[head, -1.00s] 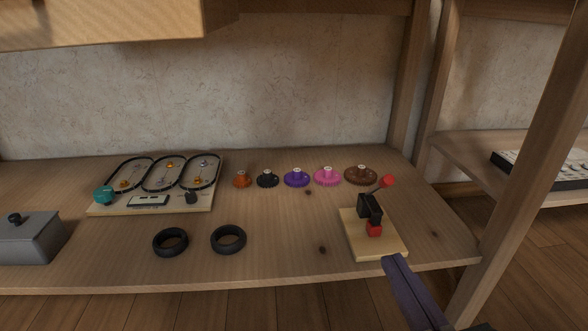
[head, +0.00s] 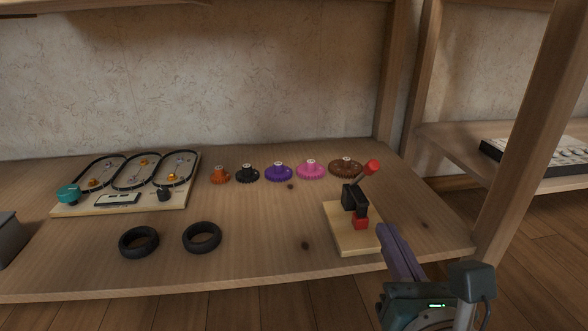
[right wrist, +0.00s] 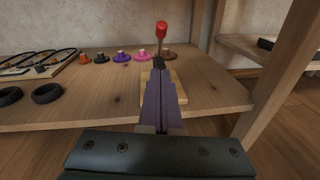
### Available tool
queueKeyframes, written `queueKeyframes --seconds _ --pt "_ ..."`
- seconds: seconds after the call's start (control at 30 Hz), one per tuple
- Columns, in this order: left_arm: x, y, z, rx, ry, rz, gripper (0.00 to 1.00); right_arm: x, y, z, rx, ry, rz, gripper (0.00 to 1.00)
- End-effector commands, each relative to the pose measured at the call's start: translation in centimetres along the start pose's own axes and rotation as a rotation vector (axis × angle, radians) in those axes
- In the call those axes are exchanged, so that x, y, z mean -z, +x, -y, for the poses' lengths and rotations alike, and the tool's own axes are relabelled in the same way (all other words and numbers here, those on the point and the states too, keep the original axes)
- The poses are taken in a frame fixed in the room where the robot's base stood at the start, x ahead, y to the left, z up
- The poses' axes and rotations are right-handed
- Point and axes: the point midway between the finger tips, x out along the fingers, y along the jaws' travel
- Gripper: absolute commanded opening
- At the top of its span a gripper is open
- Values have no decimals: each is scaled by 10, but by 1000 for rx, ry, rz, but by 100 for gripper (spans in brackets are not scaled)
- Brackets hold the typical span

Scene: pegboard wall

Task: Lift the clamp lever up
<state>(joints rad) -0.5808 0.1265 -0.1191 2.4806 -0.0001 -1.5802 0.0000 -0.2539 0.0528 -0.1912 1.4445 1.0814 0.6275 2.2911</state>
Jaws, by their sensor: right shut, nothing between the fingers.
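The toggle clamp (head: 350,198) is black and stands on a small pale wooden base (head: 346,231) at the shelf's right front. Its lever ends in a red knob (head: 372,167) and slants up to the right. A red block (head: 360,219) sits at the clamp's front. In the right wrist view the red knob (right wrist: 161,30) stands above my fingertips, and the fingers hide most of the clamp. My right gripper (head: 384,231) is shut and empty, just right of the base and near the shelf's front edge. My left gripper is out of view.
Several coloured gears (head: 279,173) stand in a row behind the clamp. Two black rings (head: 202,237) lie at the front middle. A board with belt loops (head: 121,200) lies at the left. A wooden post (head: 523,140) rises at the right. The shelf between rings and clamp is clear.

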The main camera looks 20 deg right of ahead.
Motion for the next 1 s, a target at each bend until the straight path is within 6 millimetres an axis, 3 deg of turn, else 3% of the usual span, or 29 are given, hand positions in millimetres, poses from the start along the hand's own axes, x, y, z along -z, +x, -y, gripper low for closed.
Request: queueKeyframes --seconds 0.23,0.4,1.0 --pt "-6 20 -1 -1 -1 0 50 2 54 0 0 1 3 0" --pt "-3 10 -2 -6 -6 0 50 -21 70 0 1 1 2 0" --pt "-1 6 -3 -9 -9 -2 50 -30 78 0 0 -1 -3 0"
